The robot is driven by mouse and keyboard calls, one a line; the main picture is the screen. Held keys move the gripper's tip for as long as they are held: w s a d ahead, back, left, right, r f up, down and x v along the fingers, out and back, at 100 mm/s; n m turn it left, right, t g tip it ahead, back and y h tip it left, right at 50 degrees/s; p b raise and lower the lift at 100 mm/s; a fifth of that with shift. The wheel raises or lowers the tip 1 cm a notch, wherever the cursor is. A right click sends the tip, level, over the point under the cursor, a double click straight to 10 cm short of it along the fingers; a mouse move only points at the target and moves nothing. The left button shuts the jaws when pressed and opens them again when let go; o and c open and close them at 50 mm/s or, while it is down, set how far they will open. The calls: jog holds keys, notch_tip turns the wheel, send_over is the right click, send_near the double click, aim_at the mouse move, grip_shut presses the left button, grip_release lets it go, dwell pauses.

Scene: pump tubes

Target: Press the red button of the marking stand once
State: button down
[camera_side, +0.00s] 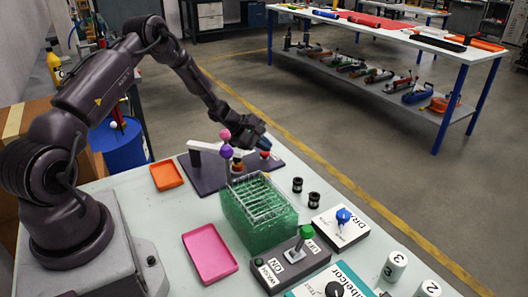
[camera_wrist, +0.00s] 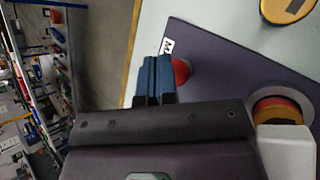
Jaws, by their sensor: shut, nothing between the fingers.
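The marking stand (camera_side: 192,167) has a dark purple base plate with a white arm over it, and sits behind the green rack. Its red button (camera_side: 264,155) is a small dome at the right part of the base. My gripper (camera_side: 263,143) is shut and empty, its blue fingertips just above the button in the side view. In the wrist view the blue fingers (camera_wrist: 155,66) lie right beside the red button (camera_wrist: 181,72) and cover part of it. I cannot tell whether they touch it. A yellow-orange and red round piece (camera_wrist: 281,108) sits by the white arm.
A green rack (camera_side: 262,226) stands in front of the stand. Pink and purple balls (camera_side: 226,152) show near the white arm. Orange (camera_side: 166,175) and pink (camera_side: 209,256) trays lie to the left. Two black cylinders (camera_side: 314,199) and boxes with green and blue (camera_side: 343,216) knobs stand nearby.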

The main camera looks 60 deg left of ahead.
aim_at(264, 153)
jog(key=shift+f, duration=0.1)
dwell(0.3)
jog(key=shift+f, duration=0.45)
dwell(0.3)
jog(key=shift+r, duration=0.55)
jog(key=shift+r, duration=3.05)
